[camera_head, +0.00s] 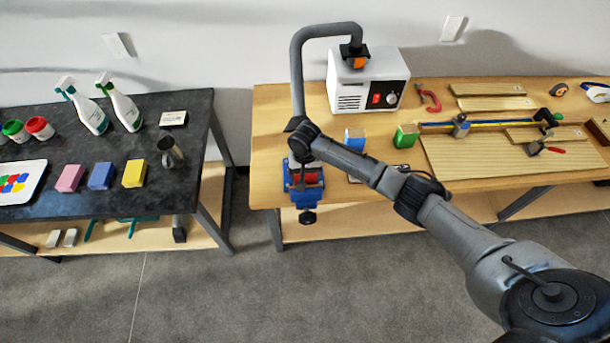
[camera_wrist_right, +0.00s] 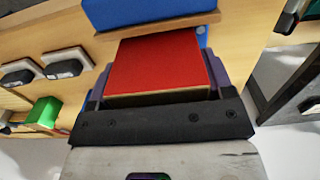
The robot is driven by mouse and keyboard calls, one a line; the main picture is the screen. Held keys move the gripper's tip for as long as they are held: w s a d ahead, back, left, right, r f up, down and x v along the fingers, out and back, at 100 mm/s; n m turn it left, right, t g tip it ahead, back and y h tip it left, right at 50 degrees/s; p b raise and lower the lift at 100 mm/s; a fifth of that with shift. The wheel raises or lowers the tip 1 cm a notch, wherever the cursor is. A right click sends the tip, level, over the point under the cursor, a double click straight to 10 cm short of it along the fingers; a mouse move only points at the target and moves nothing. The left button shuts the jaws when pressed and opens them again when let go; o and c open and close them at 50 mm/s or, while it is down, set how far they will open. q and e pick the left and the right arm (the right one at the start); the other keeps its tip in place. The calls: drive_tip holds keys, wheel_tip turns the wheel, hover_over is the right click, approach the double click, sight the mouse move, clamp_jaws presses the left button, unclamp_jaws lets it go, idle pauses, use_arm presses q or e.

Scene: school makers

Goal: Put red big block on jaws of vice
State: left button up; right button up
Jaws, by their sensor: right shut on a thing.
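The blue vice (camera_head: 309,197) is at the front left edge of the wooden table in the head view. My right gripper (camera_head: 305,166) is directly over the vice there and hides part of it. The red big block (camera_wrist_right: 155,65) fills the space between the fingers of my right gripper (camera_wrist_right: 152,72) in the right wrist view, and the gripper is shut on it. Red also shows between blue parts below the gripper in the head view. A blue surface lies just beyond the block in the wrist view. Whether the block touches the jaws cannot be told. My left gripper is out of view.
A white power box (camera_head: 367,82) stands behind. Boards (camera_head: 480,150) and tools lie at right. A dark table (camera_head: 100,205) with pink, blue and yellow blocks is at left.

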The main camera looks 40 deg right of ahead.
drive_tip(key=shift+f, duration=0.9)
drive_tip(key=shift+f, duration=0.1)
drive_tip(key=o, duration=1)
